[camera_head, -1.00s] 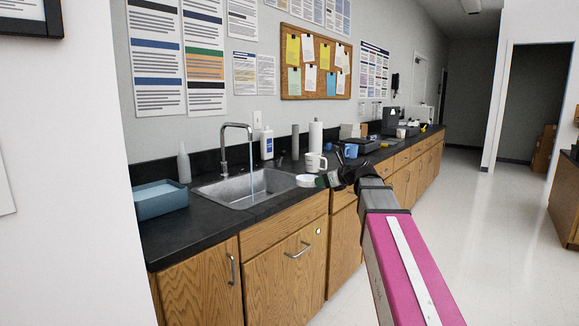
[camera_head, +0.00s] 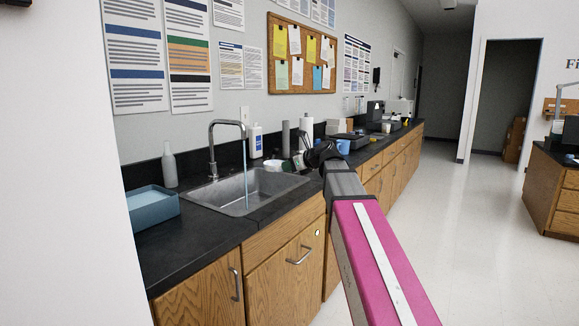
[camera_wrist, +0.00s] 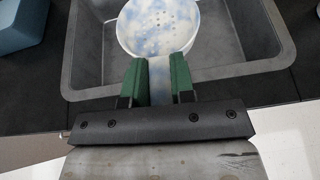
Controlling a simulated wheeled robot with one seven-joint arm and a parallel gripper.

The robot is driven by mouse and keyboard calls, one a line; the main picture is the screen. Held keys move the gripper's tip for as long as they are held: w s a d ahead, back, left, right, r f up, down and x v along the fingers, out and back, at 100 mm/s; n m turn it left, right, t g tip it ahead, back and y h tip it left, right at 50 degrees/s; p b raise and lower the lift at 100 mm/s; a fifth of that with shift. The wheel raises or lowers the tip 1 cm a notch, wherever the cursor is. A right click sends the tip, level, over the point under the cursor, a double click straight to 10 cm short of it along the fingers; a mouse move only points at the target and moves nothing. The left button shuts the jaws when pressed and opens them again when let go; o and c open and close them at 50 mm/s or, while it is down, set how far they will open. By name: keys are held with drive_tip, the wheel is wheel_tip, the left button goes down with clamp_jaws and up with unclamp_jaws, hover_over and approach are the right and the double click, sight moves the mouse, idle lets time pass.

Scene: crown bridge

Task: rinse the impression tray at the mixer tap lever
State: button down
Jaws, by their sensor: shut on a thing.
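The impression tray is white with blue smudges and small holes. In the wrist view the tray (camera_wrist: 160,28) is over the sink's near part, its handle between the green fingers of my gripper (camera_wrist: 160,78). My gripper is shut on that handle. In the head view the tray (camera_head: 272,165) shows small at the sink's right side, next to my gripper (camera_head: 300,162). The mixer tap (camera_head: 213,150) stands behind the sink (camera_head: 235,203), and a stream of water (camera_head: 245,178) falls from its spout into the basin, left of the tray. I cannot make out the lever.
A blue tub (camera_head: 152,207) sits on the counter left of the sink, with a grey bottle (camera_head: 169,165) behind it. A white bottle (camera_head: 255,141) and a paper roll (camera_head: 306,133) stand behind the sink. A blue mug (camera_head: 343,146) is farther right.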

drive_tip(key=a+r+x, duration=0.1)
drive_tip(key=r+x, duration=0.1)
drive_tip(key=x, duration=1.1)
drive_tip(key=shift+s+a, duration=0.2)
drive_tip(key=shift+s, duration=0.05)
drive_tip(key=shift+r, duration=0.1)
idle(0.3)
drive_tip(key=shift+w+d, duration=0.1)
drive_tip(key=shift+w, duration=0.05)
idle(0.3)
drive_tip(key=shift+w+d, duration=0.25)
drive_tip(key=shift+w, duration=0.1)
drive_tip(key=shift+s+a, duration=0.1)
drive_tip(key=shift+s, duration=0.05)
drive_tip(key=shift+s+a, duration=0.25)
drive_tip(key=shift+s, duration=0.15)
idle(0.4)
